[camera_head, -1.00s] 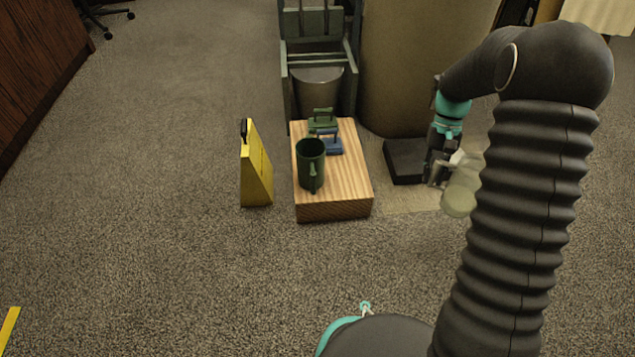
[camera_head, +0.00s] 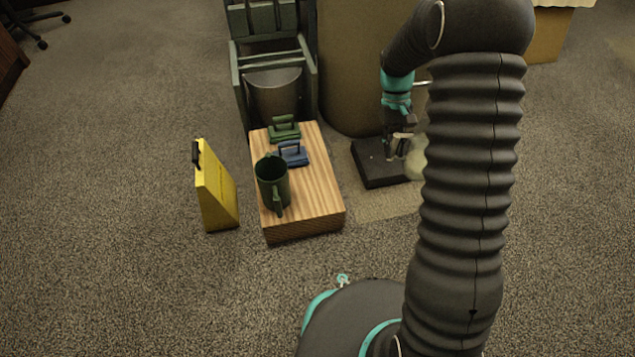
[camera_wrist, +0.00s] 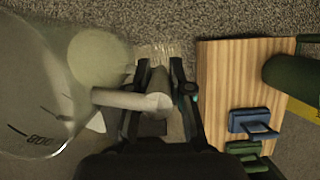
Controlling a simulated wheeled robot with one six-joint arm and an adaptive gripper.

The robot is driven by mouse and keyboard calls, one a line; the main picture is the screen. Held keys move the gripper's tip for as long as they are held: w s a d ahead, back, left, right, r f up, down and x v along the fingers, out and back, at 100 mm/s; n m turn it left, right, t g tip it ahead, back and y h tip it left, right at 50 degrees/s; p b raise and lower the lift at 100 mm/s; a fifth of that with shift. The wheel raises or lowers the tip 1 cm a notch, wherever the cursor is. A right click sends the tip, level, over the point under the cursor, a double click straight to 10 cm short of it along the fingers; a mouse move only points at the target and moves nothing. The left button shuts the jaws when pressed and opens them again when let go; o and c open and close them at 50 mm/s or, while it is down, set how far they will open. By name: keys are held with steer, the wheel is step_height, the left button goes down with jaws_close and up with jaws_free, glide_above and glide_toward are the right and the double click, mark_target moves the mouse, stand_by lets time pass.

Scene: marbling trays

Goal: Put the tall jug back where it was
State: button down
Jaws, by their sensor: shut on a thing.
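My gripper (camera_head: 402,146) is shut on the handle of a pale, see-through jug (camera_head: 417,158). In the head view the jug is largely hidden behind my arm. In the wrist view the jug (camera_wrist: 35,105) fills the left side, with printed markings on its wall, and its pale handle runs between the fingers (camera_wrist: 158,88). The gripper and jug appear by a low dark slab (camera_head: 378,177); I cannot tell whether the jug touches anything. A dark green jug (camera_head: 272,186) stands upright on the wooden block (camera_head: 315,208), apart from my gripper.
A grey-green chair-like frame (camera_head: 240,80) and a large brown drum (camera_head: 355,70) stand behind. The front left floor is clear.

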steer(key=n, duration=0.1)
steer(key=n+h+p, duration=0.1)
steer(key=n+p, duration=0.1)
steer(key=n, duration=0.1)
steer(key=shift+s+d+f+t+h, duration=0.1)
steer(key=shift+s+d+t+h, duration=0.15)
steer(key=shift+d+t+h, duration=0.05)
steer(key=shift+f+n+t+h+p, duration=0.15)
steer(key=shift+n+t+h+p, duration=0.35)
steer(key=shift+n, duration=0.7)
steer(key=n+p, duration=0.1)
steer(key=n, duration=0.1)
steer(key=a+n+t+p, duration=0.1)
steer(key=n, duration=0.1)
steer(key=shift+s+f+n+h, duration=0.15)
steer(key=shift+f+n+h, duration=0.05)
steer(key=shift+n+h, duration=0.2)
steer(key=shift+s+a+f+n+t+p, duration=0.35)
steer(key=shift+s+a+f+n+t, duration=0.55)
steer(key=shift+a+f+n, duration=1.45)
steer(key=shift+s+a+f+n+t+p, duration=0.4)
steer(key=shift+s+a+f+n, duration=0.8)
steer(key=shift+a, duration=2)
steer(key=shift+s+a+f+n+t+p, duration=0.25)
steer(key=shift+s+a+f+n+t, duration=0.75)
steer(key=shift+a+f, duration=1.75)
steer(key=shift+s+f+n+g, duration=0.1)
steer(key=shift+s+n+g, duration=0.1)
steer(key=shift+n+g, duration=0.1)
